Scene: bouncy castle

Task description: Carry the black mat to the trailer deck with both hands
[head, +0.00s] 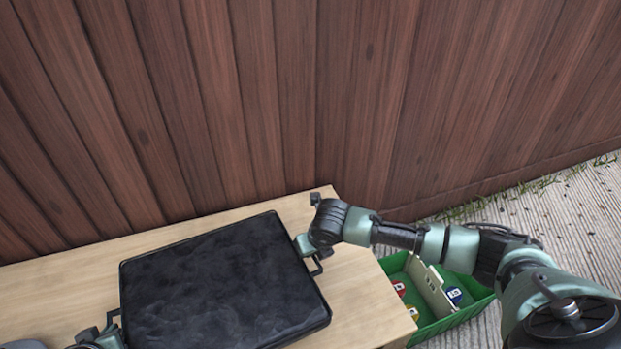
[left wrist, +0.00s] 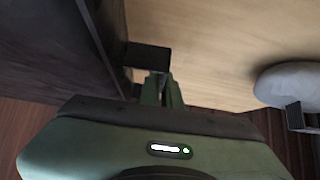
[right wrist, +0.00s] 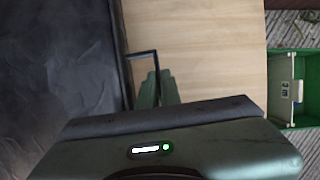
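The black mat (head: 215,285) is a dark, mottled rectangle with a raised rim and a handle on each short side. It lies over the wooden tabletop; I cannot tell whether it touches it. My right gripper (head: 313,256) is at its right side, fingers closed together on the black wire handle (right wrist: 142,55). My left gripper (head: 112,324) is at its left side, partly cut off by the picture's lower edge. In the left wrist view its fingers (left wrist: 164,88) are closed together on the left handle (left wrist: 149,56). The trailer deck is not recognisable in these views.
The wooden table (head: 345,300) stands close against a brown plank fence (head: 300,100). A green crate (head: 450,322) with a divider and small coloured items sits right of the table, below my right arm. Pale grooved ground (head: 575,215) lies beyond. A grey rounded shape (left wrist: 285,85) shows beside my left gripper.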

